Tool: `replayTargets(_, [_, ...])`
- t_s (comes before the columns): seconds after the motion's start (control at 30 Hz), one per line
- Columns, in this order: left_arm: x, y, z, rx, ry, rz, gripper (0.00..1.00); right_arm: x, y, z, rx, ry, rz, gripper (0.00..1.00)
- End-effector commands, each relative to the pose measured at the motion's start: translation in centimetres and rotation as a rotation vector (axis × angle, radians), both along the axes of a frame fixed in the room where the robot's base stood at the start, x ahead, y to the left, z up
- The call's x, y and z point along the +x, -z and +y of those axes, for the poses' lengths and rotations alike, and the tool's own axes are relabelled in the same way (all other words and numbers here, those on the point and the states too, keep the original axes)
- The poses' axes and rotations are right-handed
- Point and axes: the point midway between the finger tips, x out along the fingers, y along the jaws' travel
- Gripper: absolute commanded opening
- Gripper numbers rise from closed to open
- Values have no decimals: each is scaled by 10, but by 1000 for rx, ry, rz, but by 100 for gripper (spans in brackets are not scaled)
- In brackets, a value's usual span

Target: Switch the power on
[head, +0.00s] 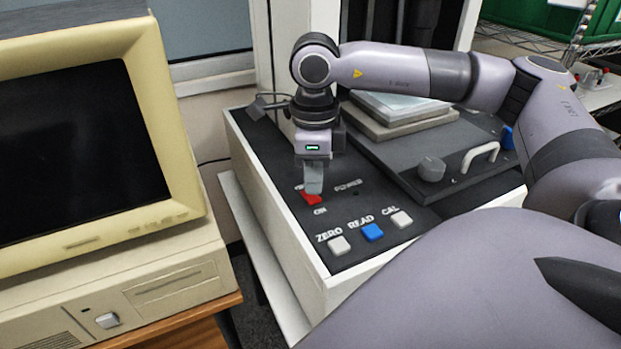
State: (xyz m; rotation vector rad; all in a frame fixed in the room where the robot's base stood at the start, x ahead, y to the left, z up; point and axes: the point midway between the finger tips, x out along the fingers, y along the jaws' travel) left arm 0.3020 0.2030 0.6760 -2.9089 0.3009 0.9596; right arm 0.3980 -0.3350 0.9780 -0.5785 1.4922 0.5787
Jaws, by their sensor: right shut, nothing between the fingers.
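The red power switch (312,198) sits on the black control panel (345,206) of the machine, with the word ON printed just below it and POWER to its right. My right gripper (313,188) points down at the switch and is shut with nothing in it. Its fingertips are at the upper edge of the switch and hide part of it. I cannot tell whether they touch it, or which way the switch is tipped. My left gripper is not in view.
White ZERO (339,245), blue READ (372,232) and white CAL (401,219) buttons lie in front of the switch. A grey knob (431,169) and a white handle (482,156) stand to the right. An old beige computer (108,255) stands at the left.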

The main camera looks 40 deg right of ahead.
Motion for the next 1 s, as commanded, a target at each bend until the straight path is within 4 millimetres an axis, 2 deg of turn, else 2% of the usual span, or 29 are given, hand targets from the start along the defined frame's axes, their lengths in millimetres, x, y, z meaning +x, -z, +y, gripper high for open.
replayTargets(1.0, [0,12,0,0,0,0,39,0,14,0,0,0,0,0])
